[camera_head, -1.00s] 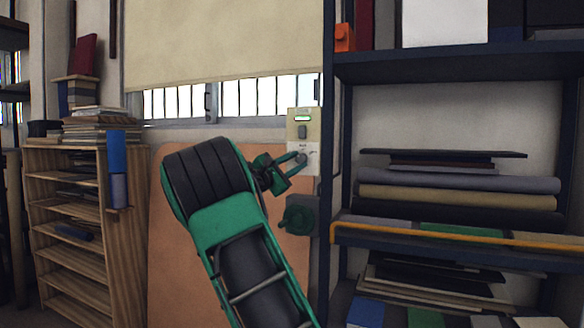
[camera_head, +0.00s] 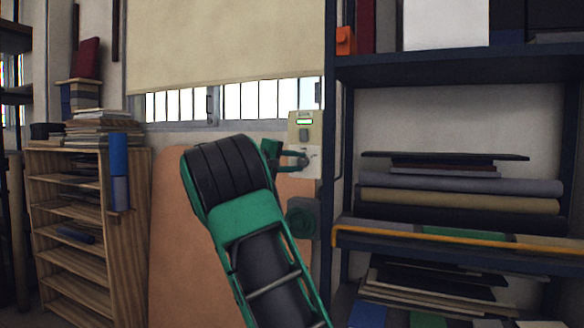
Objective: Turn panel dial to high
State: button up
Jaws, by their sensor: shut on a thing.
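The panel (camera_head: 306,133) is a pale upright plate on the wall, left of the dark shelf post. The dial (camera_head: 303,161) is a small grey knob on the lower white part of the panel, partly covered by my fingers. My gripper (camera_head: 300,160) reaches in from the left, its fingertips shut on the dial. The dial's markings are too small to read.
A dark metal shelf (camera_head: 450,68) with rolls and boards stands close on the right. A wooden rack (camera_head: 75,230) stands at the left.

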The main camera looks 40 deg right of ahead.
jog(key=m+t+y, duration=0.1)
jog(key=m+y, duration=0.1)
jog(key=m, duration=0.2)
jog(key=shift+s, duration=0.15)
jog(key=shift+m, duration=0.3)
dwell(0.4)
jog(key=o, duration=1)
jog(key=shift+f, duration=0.1)
jog(key=shift+o, duration=0.2)
jog(key=shift+r, duration=0.2)
jog(key=v, duration=1)
jog(key=shift+a, duration=0.35)
